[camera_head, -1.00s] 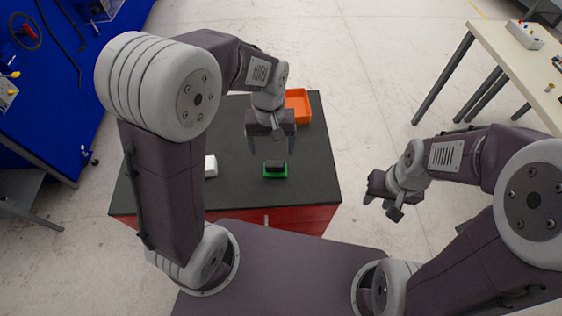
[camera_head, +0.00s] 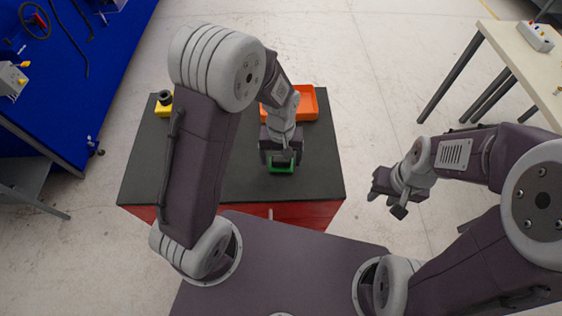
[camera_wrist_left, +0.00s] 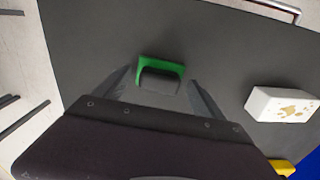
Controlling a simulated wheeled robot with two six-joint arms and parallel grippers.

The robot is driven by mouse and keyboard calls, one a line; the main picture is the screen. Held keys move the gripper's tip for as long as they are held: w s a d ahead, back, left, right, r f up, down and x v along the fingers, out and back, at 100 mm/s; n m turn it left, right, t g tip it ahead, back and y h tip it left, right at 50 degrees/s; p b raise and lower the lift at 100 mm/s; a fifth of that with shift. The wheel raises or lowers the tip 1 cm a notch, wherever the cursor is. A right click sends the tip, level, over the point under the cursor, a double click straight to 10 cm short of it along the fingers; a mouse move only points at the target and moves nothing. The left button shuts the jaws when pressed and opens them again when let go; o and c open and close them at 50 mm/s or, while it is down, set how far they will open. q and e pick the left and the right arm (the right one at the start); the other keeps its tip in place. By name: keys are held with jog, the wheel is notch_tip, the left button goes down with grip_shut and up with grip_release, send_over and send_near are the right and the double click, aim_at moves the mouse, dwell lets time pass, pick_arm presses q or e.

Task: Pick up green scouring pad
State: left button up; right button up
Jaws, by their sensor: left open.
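The green scouring pad (camera_head: 283,168) lies on the dark tabletop (camera_head: 236,180), with a dark block on top of it. It also shows in the left wrist view (camera_wrist_left: 148,67), ahead of the fingers. My left gripper (camera_head: 281,156) is above the pad and covers part of it in the head view. In the left wrist view the left gripper (camera_wrist_left: 157,95) is open, with one finger on each side of the pad and nothing held.
An orange tray (camera_head: 313,103) stands at the back of the table. A yellow item with a black top (camera_head: 164,103) stands at the back left. A white block with brown marks (camera_wrist_left: 283,104) lies near the pad. The tabletop right of the pad is clear.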

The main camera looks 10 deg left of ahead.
aim_at(282, 161)
pick_arm(q)
jog(key=shift+w+f, duration=0.1)
jog(key=shift+f, duration=0.2)
jog(key=shift+r, duration=0.1)
jog(key=c, duration=1.5)
jog(key=shift+r, duration=0.3)
jog(key=r, duration=0.2)
jog(key=s+r, duration=0.1)
jog(key=r, duration=0.1)
jog(key=shift+d, duration=0.2)
jog(key=s+d+r, duration=0.1)
jog(key=s+r, duration=0.1)
jog(key=s, duration=0.1)
jog(key=s+d+r, duration=0.1)
jog(key=s+r, duration=0.1)
jog(key=s, duration=0.2)
jog(key=s+d+r, duration=0.1)
jog(key=s+r, duration=0.1)
jog(key=s, duration=0.1)
jog(key=shift+s+r+b, duration=0.2)
jog(key=shift+b, duration=0.2)
jog(key=o, duration=0.8)
jog(key=c, duration=0.6)
